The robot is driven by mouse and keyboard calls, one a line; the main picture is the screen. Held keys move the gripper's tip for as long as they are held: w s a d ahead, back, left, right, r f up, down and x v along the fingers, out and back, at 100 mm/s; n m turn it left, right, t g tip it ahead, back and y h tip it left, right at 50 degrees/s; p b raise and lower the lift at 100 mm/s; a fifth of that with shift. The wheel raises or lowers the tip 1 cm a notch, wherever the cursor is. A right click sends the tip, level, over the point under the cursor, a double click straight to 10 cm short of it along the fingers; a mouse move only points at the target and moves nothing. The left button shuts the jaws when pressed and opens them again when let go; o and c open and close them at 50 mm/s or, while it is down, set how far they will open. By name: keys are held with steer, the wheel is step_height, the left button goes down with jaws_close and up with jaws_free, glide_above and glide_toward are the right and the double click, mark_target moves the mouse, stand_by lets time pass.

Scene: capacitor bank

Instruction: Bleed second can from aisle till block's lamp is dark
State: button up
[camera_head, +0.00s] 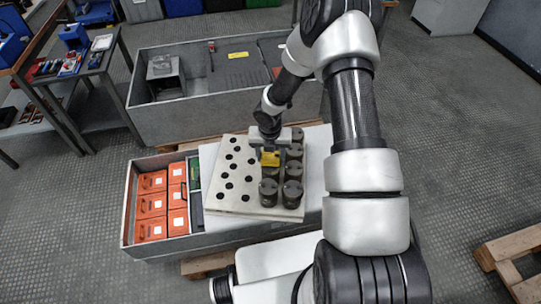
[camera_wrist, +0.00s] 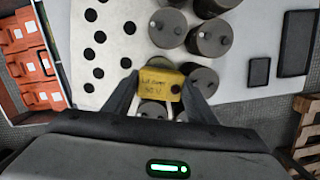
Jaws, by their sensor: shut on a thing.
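My gripper (camera_head: 270,153) is shut on a small yellow block (camera_head: 270,159) with faint dark lettering. In the wrist view the block (camera_wrist: 160,83) is between the two fingers, with a dark round spot at its right side; no lit lamp shows on it. The block is over the left column of dark grey cans, and I cannot tell if it touches a can's terminals. Cans show in two columns: a front left can (camera_head: 268,191), a front right can (camera_head: 292,194) and several behind. A can (camera_wrist: 202,81) is just right of the block in the wrist view.
The cans stand on a pale plate (camera_head: 226,198) with several empty dark holes to the left. A grey crate holds orange boxes (camera_head: 152,206) at far left. A long grey bin (camera_head: 200,115) is behind. A wooden pallet (camera_head: 505,258) lies at right.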

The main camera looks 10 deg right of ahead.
steer(key=shift+f+b, duration=0.35)
steer(key=shift+f, duration=0.45)
stand_by(1.2)
steer(key=o, duration=1.3)
steer(key=r+p, duration=0.1)
steer(key=r, duration=0.4)
steer(key=s+r+p, duration=0.1)
steer(key=r+p, duration=0.1)
steer(key=r, duration=0.4)
steer(key=s+r+p, duration=0.1)
steer(key=r+p, duration=0.1)
steer(key=r, duration=0.4)
steer(key=shift+s+a+r, duration=0.1)
steer(key=shift+s+a, duration=0.15)
steer(key=shift+a, duration=0.1)
